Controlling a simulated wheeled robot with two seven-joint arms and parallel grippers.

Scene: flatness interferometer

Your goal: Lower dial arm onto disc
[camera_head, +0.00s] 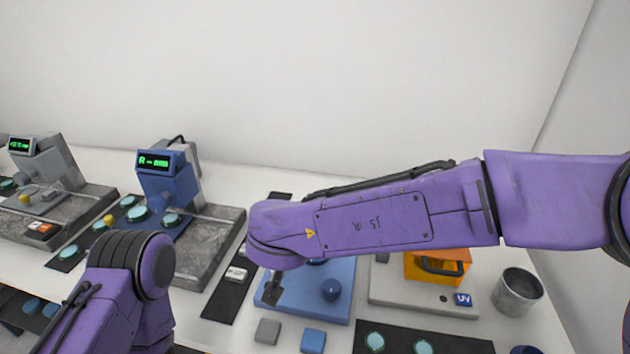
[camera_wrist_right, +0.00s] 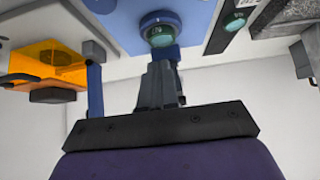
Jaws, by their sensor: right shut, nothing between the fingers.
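The blue flatness instrument base (camera_head: 340,270) is on the table at the front centre, partly hidden by my right arm. A blue round knob (camera_head: 331,289) stands on it. In the right wrist view a teal disc (camera_wrist_right: 160,38) sits in a blue round holder on the blue base (camera_wrist_right: 110,25). A blue upright bar (camera_wrist_right: 95,88) shows left of the fingers; I cannot tell whether it is the dial arm. My right gripper (camera_head: 272,288) is over the base's left edge, shut and empty; its fingers (camera_wrist_right: 158,82) show below the disc in the right wrist view. My left gripper is out of view.
An orange-covered UV unit (camera_head: 437,264) and a metal cup (camera_head: 517,291) stand to the right. A blue instrument with a green display (camera_head: 165,185) and a grey one (camera_head: 45,170) stand left. Dark strips with teal discs (camera_head: 400,341) lie in front.

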